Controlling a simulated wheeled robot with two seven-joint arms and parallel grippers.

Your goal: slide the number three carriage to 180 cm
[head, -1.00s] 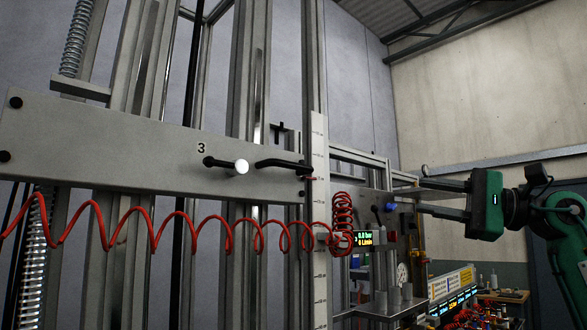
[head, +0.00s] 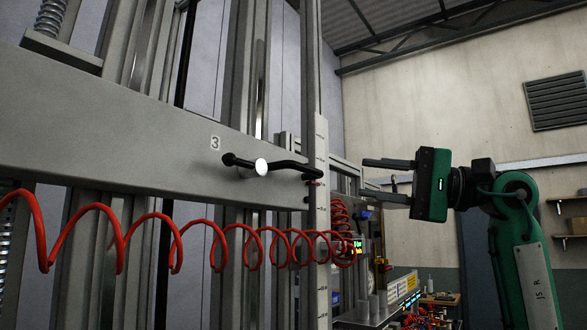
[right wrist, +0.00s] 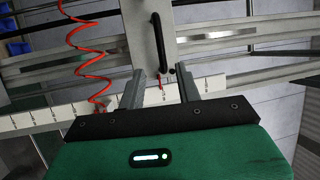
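The number three carriage (head: 120,135) is a wide grey beam across the upright rails, marked "3". In the right wrist view the handle (right wrist: 160,42) stands beyond the open fingers (right wrist: 160,88). My left gripper is not in view.
A red coiled hose (head: 175,245) hangs below the carriage. A lit display (head: 358,248) and a bench with bright panels (head: 402,290) stand behind, at the lower right. A louvred vent (head: 556,101) is on the back wall. Open air lies between my right gripper and the handle.

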